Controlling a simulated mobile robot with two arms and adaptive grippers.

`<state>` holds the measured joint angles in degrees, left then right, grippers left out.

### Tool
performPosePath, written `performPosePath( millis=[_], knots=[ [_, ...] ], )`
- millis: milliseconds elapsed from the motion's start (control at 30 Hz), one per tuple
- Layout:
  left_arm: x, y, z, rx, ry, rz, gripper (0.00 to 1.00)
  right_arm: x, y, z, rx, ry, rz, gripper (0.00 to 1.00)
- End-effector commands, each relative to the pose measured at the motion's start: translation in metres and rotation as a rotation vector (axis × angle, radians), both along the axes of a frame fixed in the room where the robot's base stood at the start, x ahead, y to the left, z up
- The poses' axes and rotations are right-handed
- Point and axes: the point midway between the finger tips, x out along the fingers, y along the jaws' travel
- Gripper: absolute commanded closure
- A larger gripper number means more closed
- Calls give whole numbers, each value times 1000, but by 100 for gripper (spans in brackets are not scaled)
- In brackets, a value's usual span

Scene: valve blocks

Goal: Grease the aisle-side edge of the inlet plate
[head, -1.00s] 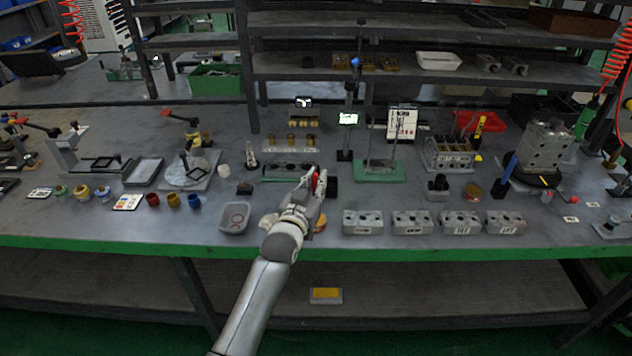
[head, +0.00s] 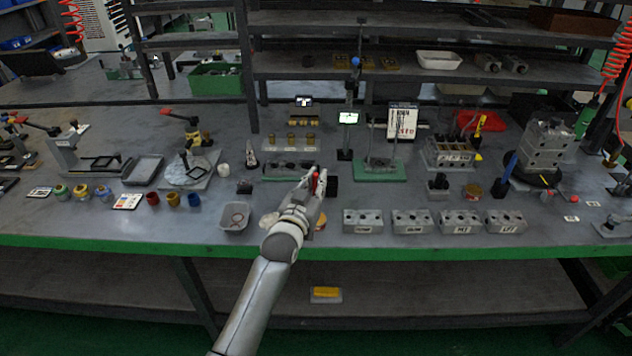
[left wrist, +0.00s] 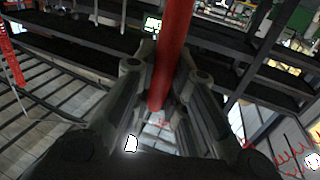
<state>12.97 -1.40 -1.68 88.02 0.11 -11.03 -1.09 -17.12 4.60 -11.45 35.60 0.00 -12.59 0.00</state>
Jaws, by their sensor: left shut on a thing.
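My left gripper (head: 314,184) is over the middle of the bench, near its front half, shut on a slim red stick (head: 316,182). In the left wrist view the red stick (left wrist: 172,45) stands between the two dark fingers. Just behind the gripper lies a long dark part on a green base (head: 280,177), partly hidden by the hand. I cannot tell whether the stick touches it. Which part is the inlet plate is not clear, as the labels are too small to read. My right gripper does not show.
Labelled grey blocks (head: 411,222) stand along the front edge, right of my arm. A grey tray (head: 234,217) sits left of it. A green plate (head: 380,172) with upright rods and a small lit screen (head: 348,118) stand behind. The bench's front edge (head: 130,243) is green.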

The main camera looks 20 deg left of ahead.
Motion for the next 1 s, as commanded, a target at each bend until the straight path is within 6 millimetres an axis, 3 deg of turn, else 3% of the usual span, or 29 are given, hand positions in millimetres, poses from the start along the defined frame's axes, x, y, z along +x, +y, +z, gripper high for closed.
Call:
performPosePath(
  millis=[1000],
  knots=[
    [0, 0, -9, 0, 3, 0, 100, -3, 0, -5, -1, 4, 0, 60]
  ],
)
